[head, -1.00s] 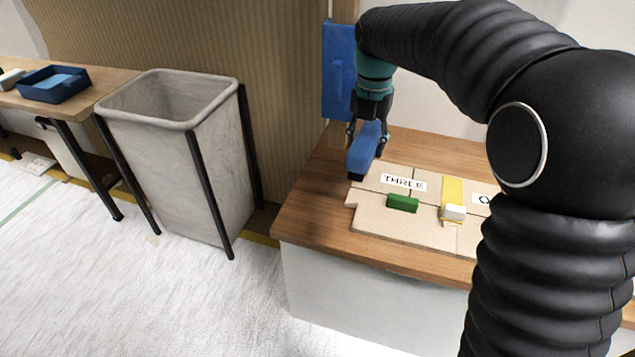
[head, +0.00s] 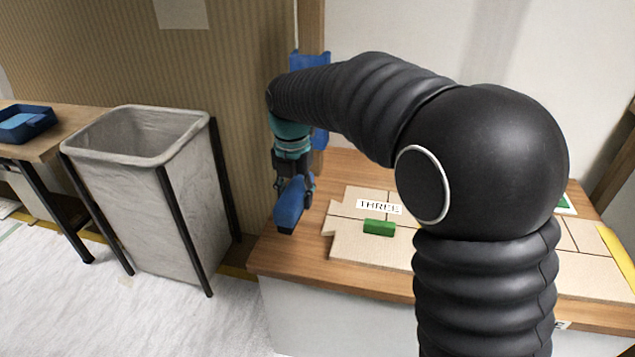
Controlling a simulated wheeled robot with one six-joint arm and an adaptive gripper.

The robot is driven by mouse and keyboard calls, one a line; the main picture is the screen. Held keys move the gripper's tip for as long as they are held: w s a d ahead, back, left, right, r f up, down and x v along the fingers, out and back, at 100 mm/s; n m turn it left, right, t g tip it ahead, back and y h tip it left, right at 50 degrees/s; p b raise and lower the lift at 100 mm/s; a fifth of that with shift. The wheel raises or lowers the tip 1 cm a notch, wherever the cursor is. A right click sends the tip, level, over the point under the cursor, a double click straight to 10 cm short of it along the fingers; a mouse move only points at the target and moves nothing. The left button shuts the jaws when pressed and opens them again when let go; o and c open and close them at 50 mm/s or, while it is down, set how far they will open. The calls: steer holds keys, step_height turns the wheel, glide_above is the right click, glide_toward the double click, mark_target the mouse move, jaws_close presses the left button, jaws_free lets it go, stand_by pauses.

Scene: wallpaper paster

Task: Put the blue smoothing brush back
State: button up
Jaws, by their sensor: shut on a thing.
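The blue smoothing brush (head: 289,206) has a blue body with a dark lower edge. My gripper (head: 293,187) is shut on it and holds it over the left end of the wooden table, left of the board. I cannot tell how far the brush is above the table. A blue holder-like piece (head: 321,138) hangs on the post behind my arm, and my wrist and arm hide most of it.
A blue tray (head: 27,123) sits on a far-left table. My arm hides the board's middle.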

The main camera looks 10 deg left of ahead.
mark_target(285, 190)
steer(key=f, duration=0.1)
steer(key=a+f, duration=0.2)
steer(key=shift+s+f, duration=0.25)
steer(key=shift+s, duration=0.15)
steer(key=shift+f, duration=0.7)
steer(key=shift+f, duration=0.1)
steer(key=o, duration=1.2)
steer(key=shift+f+b, duration=0.2)
steer(key=shift+b, duration=0.15)
step_height(285, 190, up, 14)
steer(key=shift+p, duration=1.1)
